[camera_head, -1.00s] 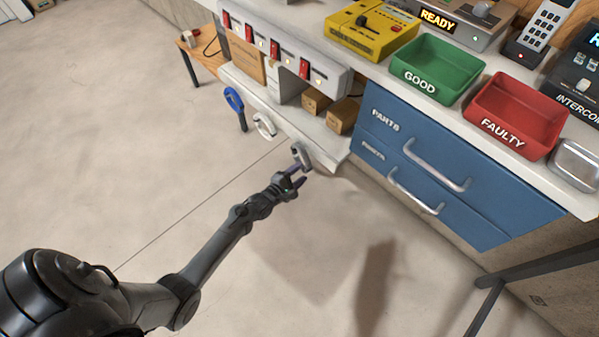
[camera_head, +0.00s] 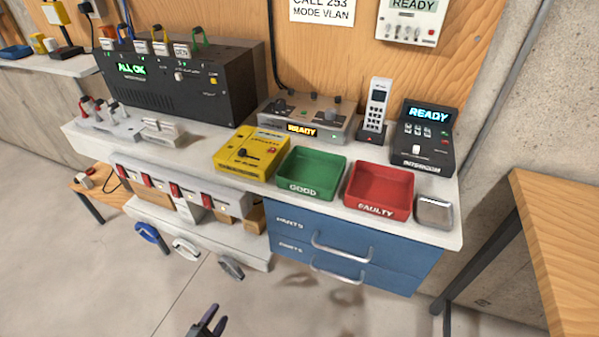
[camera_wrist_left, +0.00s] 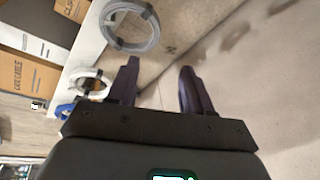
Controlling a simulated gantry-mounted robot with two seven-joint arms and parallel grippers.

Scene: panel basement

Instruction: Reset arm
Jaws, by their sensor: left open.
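My left gripper (camera_head: 207,322) shows at the bottom edge of the head view, below the workbench and over the bare floor. In the left wrist view its two dark fingers (camera_wrist_left: 159,88) stand apart with nothing between them. A grey cable coil (camera_head: 231,267) hangs at the front of the low shelf, above and to the right of the gripper. The coil also shows in the left wrist view (camera_wrist_left: 130,27), ahead of the fingers and apart from them. My right gripper is not in view.
A white coil (camera_head: 186,249) and a blue coil (camera_head: 148,233) hang further left on the shelf (camera_head: 205,232). The workbench holds a green tray (camera_head: 311,174), a red tray (camera_head: 379,190) and a yellow tester (camera_head: 249,153). Blue drawers (camera_head: 350,250) sit below. The floor in front is clear.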

